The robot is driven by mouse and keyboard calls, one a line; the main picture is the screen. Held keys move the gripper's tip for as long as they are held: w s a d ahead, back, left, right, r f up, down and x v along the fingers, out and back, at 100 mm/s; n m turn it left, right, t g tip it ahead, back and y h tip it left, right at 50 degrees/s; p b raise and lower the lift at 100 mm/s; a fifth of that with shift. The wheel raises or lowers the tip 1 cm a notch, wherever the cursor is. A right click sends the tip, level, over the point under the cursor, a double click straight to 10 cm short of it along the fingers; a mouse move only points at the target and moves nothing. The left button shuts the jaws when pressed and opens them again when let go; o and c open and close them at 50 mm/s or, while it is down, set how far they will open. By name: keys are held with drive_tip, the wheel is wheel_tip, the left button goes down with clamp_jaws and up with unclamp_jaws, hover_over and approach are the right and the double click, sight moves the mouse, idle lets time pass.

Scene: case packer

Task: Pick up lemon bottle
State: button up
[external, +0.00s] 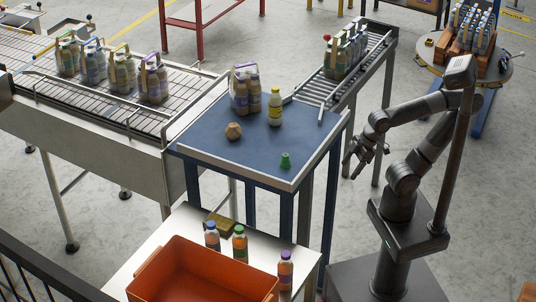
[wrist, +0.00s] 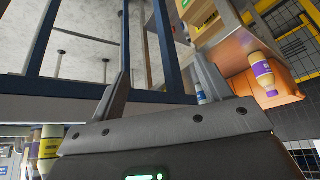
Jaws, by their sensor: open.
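A bottle with a yellow label (external: 275,108), which looks like the lemon bottle, stands upright on the blue-topped table (external: 205,130), right of a purple-topped bottle pack (external: 246,92). My gripper (external: 353,163) is off the table's right edge, apart from the bottle and empty. In the wrist view my gripper (wrist: 164,66) has its two fingers spread with nothing between them. Yellowish bottles (wrist: 48,145) show at the lower left there; I cannot tell whether the lemon bottle is among them.
A brown faceted lump (external: 233,131) and a green cone-like piece (external: 285,161) lie on the blue top. An orange crate (external: 200,275) and several bottles stand on the white table in front. Conveyors flank the blue table.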

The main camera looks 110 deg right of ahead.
drive_tip(key=shift+o, duration=0.4)
wheel_tip(320, 180, up, 23)
drive_tip(key=w+d+r, duration=0.3)
drive_tip(key=w, duration=0.1)
drive_tip(key=w+d+r+n+g+y, duration=0.1)
drive_tip(key=w+d+n, duration=0.1)
drive_tip(key=w+d, duration=0.6)
drive_tip(key=w+d+n+g, duration=0.15)
drive_tip(key=w+d, duration=0.25)
drive_tip(key=d, duration=0.7)
drive_tip(key=s+d+f+n+y, duration=0.1)
drive_tip(key=d+n, duration=0.1)
drive_tip(key=d, duration=0.7)
drive_tip(key=s+d+f+n+y, duration=0.1)
drive_tip(key=d+f+n, duration=0.1)
drive_tip(key=d, duration=0.6)
approach(276, 98)
drive_tip(key=s+d+f, duration=0.2)
drive_tip(key=d, duration=0.1)
drive_tip(key=shift+m+t, duration=0.25)
drive_tip(key=shift+t, duration=0.1)
drive_tip(key=x, duration=1)
drive_tip(key=shift+w+a+f, duration=0.1)
drive_tip(key=shift+w+a, duration=0.1)
drive_tip(key=shift+w, duration=0.05)
drive_tip(key=c, duration=1.2)
